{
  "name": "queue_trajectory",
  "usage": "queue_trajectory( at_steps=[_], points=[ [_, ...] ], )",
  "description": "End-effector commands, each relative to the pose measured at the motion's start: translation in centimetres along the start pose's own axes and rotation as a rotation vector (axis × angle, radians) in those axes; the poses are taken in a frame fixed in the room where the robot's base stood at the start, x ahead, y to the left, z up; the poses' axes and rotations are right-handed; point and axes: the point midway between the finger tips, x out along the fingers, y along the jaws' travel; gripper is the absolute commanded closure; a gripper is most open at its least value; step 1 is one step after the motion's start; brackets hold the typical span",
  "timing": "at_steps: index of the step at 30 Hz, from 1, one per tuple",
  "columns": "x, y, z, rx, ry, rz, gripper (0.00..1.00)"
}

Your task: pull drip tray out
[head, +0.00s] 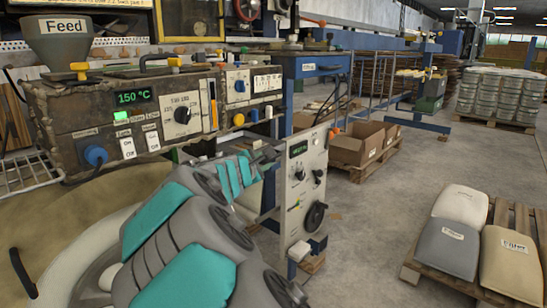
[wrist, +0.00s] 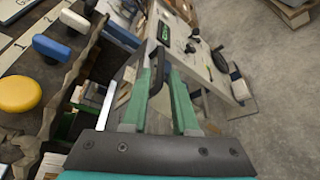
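My gripper (wrist: 161,76) shows in the wrist view with two teal fingers spread apart. A dark upright handle (wrist: 157,67) shows between the fingertips, closer to the left finger. It appears to belong to a grey metal part, likely the drip tray, between the machine front and the light control panel. Whether the fingers touch the handle cannot be told. In the head view my gripper (head: 262,158) is small beside the control panel, and my arm hides most of the tray area.
The extruder box (head: 128,119) with knobs and a Feed hopper (head: 58,40) stands at left. The light control panel (head: 301,190) with a black handwheel is close on the right.

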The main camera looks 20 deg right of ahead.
Motion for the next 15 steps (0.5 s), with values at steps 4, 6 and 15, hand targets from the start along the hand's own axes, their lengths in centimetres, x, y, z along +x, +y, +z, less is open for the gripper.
queue_trajectory(
  at_steps=[4, 6, 15],
  points=[
    [2.2, -0.2, 0.2, 0.002, -0.003, -0.004, 0.73],
    [3.4, -0.1, 0.2, 0.003, -0.002, -0.004, 0.73],
    [6.6, -0.1, 0.2, 0.004, -0.001, -0.004, 0.73]
  ],
)
